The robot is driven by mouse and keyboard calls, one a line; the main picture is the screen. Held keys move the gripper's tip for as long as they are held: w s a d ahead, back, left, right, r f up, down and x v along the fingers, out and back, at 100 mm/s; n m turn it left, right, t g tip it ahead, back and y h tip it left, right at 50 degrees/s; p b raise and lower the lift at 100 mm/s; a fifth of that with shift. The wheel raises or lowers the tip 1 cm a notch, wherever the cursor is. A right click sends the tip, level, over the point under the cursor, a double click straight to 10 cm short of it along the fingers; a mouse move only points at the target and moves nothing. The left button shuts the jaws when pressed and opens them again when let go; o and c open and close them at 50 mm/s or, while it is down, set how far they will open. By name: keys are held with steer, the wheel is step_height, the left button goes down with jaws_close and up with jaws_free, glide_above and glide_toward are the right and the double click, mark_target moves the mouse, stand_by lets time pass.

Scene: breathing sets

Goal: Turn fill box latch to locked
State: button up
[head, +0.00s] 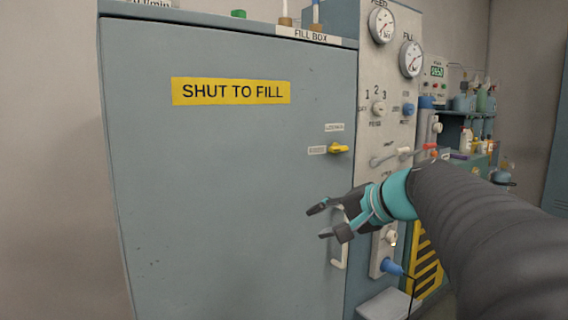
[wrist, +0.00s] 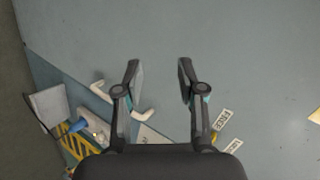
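The fill box (head: 225,210) is a large blue-grey cabinet whose door looks shut. Its small yellow latch (head: 338,148) lies about level on the door's right side, pointing left. One small label (head: 334,127) is above the latch and another (head: 317,150) is to its left; their print is too small to read surely. My gripper (head: 320,222) is open and empty, below the latch and apart from it, by the white door handle (head: 340,250). In the wrist view, my gripper (wrist: 159,64) has its fingers spread, with the handle (wrist: 145,112) behind the left finger. The latch is mostly hidden there.
A gauge panel (head: 388,95) with knobs and levers stands right of the door. A yellow-black striped plate (head: 427,262) is lower right. Bottles stand on a shelf (head: 465,113) further right. The door face left of my gripper is clear.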

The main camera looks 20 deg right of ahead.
steer(key=w+d+r+m+t+b, duration=0.25)
steer(key=w+d+r, duration=0.2)
steer(key=d, duration=0.45)
steer(key=m+t, duration=0.2)
steer(key=t, duration=0.2)
glide_toward(341, 149)
steer(key=p+x, duration=0.1)
steer(key=x, duration=0.8)
steer(key=shift+w, duration=0.3)
jaws_close()
